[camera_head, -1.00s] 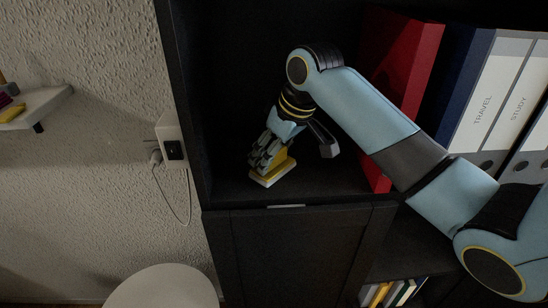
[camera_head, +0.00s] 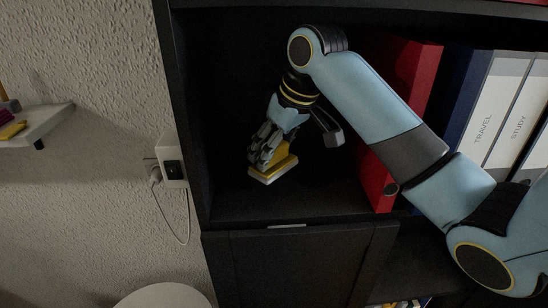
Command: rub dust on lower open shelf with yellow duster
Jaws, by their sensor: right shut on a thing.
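My right gripper (camera_head: 268,150) reaches into the dark open shelf (camera_head: 312,205) from the right. It is shut on the yellow duster (camera_head: 281,168), which has a pale bottom edge. The duster sits low over the shelf board, toward its left part. I cannot tell whether its underside touches the board. No dust can be made out on the dark surface. My left gripper is not in view.
A red binder (camera_head: 418,75) and white binders marked TRAVEL (camera_head: 486,125) and STUDY (camera_head: 518,125) stand right of the arm. A closed cabinet door (camera_head: 290,268) is below. A socket (camera_head: 172,168) with a cable is on the left wall. A round white top (camera_head: 165,297) is at the bottom.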

